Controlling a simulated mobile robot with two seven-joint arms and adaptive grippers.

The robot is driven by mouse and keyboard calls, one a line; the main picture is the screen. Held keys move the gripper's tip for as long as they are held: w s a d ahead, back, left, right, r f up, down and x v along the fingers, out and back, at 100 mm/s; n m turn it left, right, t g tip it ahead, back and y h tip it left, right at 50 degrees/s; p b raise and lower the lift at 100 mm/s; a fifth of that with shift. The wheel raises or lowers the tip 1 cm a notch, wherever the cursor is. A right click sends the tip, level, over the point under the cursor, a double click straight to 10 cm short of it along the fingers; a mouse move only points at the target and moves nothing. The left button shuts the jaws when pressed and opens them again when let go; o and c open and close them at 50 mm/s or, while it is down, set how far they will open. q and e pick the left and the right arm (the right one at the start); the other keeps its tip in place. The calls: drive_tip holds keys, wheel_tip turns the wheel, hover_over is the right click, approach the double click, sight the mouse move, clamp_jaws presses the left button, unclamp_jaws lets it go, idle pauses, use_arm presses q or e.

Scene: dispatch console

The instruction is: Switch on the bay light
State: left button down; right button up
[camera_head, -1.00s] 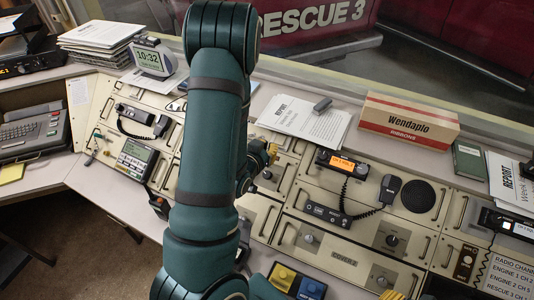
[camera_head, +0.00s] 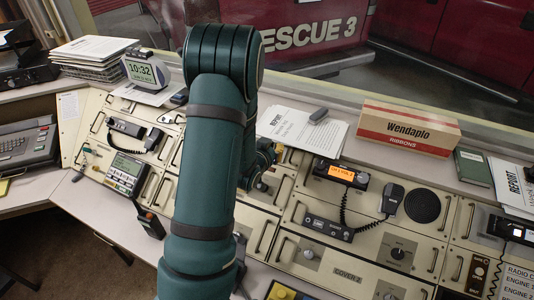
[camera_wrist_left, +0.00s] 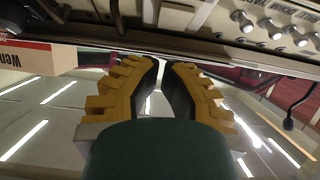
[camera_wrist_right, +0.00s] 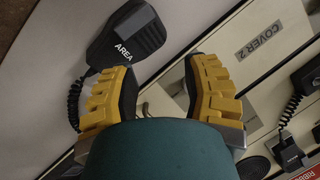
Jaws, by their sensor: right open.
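No control that I can read as the bay light switch shows in the head view. My left gripper (camera_wrist_left: 163,64) has yellow fingers with dark pads; its tips are together with nothing visible between them. In the head view its arm covers the middle of the console, and only a dark part of the hand shows beside it. Several silver toggle switches (camera_wrist_left: 268,28) stand on a panel in the left wrist view, apart from the fingers; their labels are unreadable. My right gripper (camera_wrist_right: 160,82) is open and empty above the console, near the COVER 2 panel (camera_wrist_right: 285,45).
The sloped console carries a radio (camera_head: 341,173), a handset (camera_head: 391,199), a round speaker (camera_head: 422,206) and rotary knobs (camera_head: 397,253). A ribbon box (camera_head: 408,128) and papers (camera_head: 300,128) lie on the shelf behind.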

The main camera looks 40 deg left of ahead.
sight(275, 164)
use_arm(q)
drive_tip(key=shift+w+a+f, duration=0.1)
drive_tip(key=shift+w+f, duration=0.25)
drive_tip(key=shift+f, duration=0.3)
drive_tip(key=shift+w+a+f, duration=0.15)
drive_tip(key=shift+w+f, duration=0.2)
drive_tip(key=shift+f, duration=0.25)
drive_tip(key=shift+w+a+f, duration=0.1)
drive_tip(key=shift+w+f, duration=0.25)
drive_tip(key=shift+f, duration=0.3)
use_arm(e)
drive_tip(key=shift+f, duration=0.2)
